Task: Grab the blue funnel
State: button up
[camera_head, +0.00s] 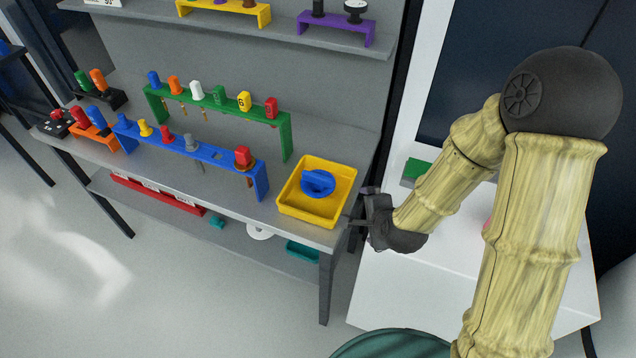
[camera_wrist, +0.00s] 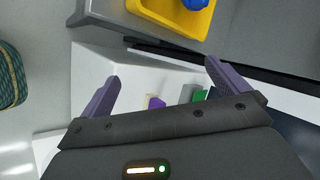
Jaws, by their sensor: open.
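The blue funnel (camera_head: 318,183) sits in a yellow tray (camera_head: 292,207) at the right end of the grey workbench. In the wrist view, part of the blue funnel (camera_wrist: 195,4) and the yellow tray (camera_wrist: 160,18) show at the top edge, cut off by the frame. My gripper (camera_head: 360,222) is just right of the tray, beside the bench's right edge. In the wrist view my gripper (camera_wrist: 163,72) has its two purple fingers wide apart with nothing between them. The fingertips are apart from the tray and funnel.
A blue rack (camera_head: 190,148) and a green rack (camera_head: 225,112) with coloured-handled tools stand left of the tray. A white table (camera_head: 385,290) lies below my arm, with a green item (camera_head: 414,170) on it. A shelf (camera_head: 290,38) with more racks is above the bench.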

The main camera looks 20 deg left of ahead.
jog(key=s+a+m+t+y+p, duration=0.1)
jog(key=s+a+m+t, duration=0.2)
jog(key=a+m, duration=0.7)
jog(key=m+t, duration=0.2)
jog(key=m, duration=0.7)
jog(key=shift+s+a+f, duration=0.2)
jog(key=shift+f, duration=0.05)
jog(key=shift+w+f, duration=0.1)
jog(key=b, duration=0.3)
send_near(318, 185)
jog(key=x, duration=0.4)
jog(key=shift+w+a+f, duration=0.15)
jog(key=shift+w+a, duration=0.05)
jog(key=shift+w, duration=0.1)
jog(key=shift+w+a+f, duration=0.1)
jog(key=shift+w+f, duration=0.15)
jog(key=shift+w, duration=0.2)
